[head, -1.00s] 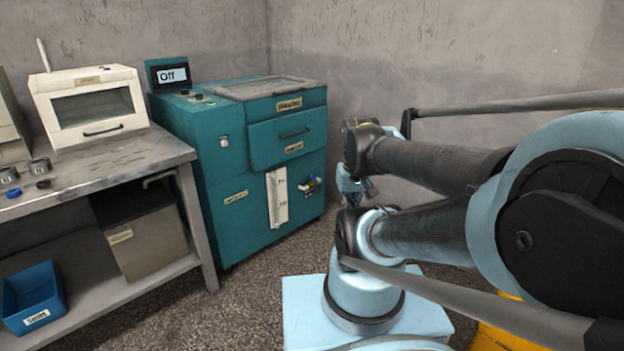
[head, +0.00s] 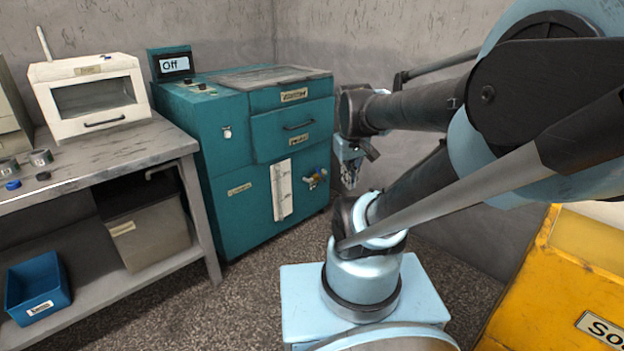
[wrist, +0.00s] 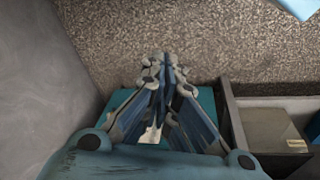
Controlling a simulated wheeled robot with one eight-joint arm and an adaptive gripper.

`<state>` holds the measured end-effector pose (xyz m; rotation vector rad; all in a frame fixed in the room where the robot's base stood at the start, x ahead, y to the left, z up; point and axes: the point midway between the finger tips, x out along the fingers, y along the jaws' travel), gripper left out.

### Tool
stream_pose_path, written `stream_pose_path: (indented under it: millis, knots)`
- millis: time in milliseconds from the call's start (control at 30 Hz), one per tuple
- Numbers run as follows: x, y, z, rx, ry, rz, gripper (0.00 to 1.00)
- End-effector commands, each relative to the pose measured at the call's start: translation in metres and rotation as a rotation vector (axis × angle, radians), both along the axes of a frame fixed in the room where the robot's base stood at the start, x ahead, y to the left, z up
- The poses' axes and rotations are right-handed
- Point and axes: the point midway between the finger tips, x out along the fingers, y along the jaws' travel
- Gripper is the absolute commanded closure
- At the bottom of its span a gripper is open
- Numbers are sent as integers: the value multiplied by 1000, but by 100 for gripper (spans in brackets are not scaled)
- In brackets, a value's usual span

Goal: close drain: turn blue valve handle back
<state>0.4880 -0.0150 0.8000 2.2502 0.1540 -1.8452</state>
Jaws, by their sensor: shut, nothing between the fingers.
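The drain valve (head: 316,179) is small and brass-coloured, low on the front of the teal machine (head: 245,205), just right of a white gauge strip (head: 282,190). A bit of blue shows at the valve, but it is too small to tell how the handle is turned. My gripper (head: 350,184) is in the air to the right of the valve, apart from it, pointing down. In the wrist view my gripper (wrist: 166,62) is shut and empty. The valve cannot be made out there.
A grey workbench (head: 130,158) with a white oven (head: 92,95) stands at the left, a blue bin (head: 38,290) on its lower shelf. The machine's display (head: 173,64) reads "Off". A yellow container (head: 540,290) is at the lower right. Speckled floor before the machine is clear.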

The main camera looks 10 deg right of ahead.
Motion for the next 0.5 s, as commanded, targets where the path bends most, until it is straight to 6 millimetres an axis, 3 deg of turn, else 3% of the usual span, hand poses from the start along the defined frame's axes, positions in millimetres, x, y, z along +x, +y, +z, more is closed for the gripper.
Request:
stream_pose_path:
  millis: [200,500]
  knots:
    - [57,-4,23,-86,4,176,100]
    - [138,-4,38,-206,23,415,100]
